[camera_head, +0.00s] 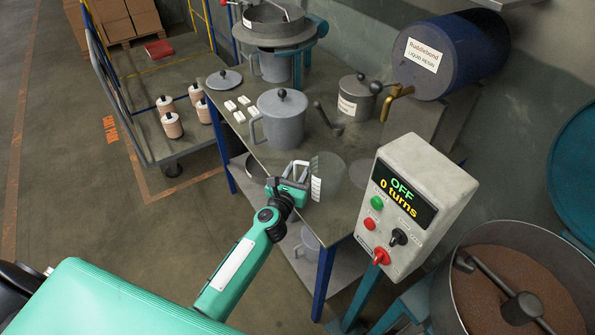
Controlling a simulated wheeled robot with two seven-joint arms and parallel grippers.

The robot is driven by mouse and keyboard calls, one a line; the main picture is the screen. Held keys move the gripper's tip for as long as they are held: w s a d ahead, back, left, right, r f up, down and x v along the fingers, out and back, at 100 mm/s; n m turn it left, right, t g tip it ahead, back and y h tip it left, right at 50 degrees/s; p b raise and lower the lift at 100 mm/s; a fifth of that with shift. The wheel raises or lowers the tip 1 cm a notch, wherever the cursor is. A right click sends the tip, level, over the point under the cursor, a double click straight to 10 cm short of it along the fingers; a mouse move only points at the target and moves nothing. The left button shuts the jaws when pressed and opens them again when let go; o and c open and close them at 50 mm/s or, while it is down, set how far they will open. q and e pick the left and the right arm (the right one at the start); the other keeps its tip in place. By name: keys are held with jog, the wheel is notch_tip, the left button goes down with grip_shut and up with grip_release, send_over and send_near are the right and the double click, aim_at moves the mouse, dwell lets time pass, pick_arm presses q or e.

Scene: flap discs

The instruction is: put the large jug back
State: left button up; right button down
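A large grey jug (284,132) with a handle on its left and a black-knobbed lid stands on the workbench. In front of it is a clear, see-through vessel (333,172) with a white marked strip, apparently a measuring jug. My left gripper (302,178) is at the left side of this clear vessel, close to or touching it. Its fingers are seen from above and partly overlap the vessel's edge, so their grip is unclear. Other grey jugs show under the sieve machine (272,68) and on the lower shelf (308,242). My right gripper is out of view.
The bench (335,225) also holds a loose lid (224,79), several white blocks (240,116), a scoop and a lidded pot (356,97). A blue drum with a brass tap (445,60) is behind. A control box (415,205) reading "OFF, 0 turns" and a mixing pan stand right.

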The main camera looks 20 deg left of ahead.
pick_arm(q)
jog(key=shift+r, duration=0.15)
jog(key=s+b, duration=0.1)
jog(key=s, duration=1.1)
jog(key=shift+a, duration=0.15)
jog(key=shift+r, duration=0.1)
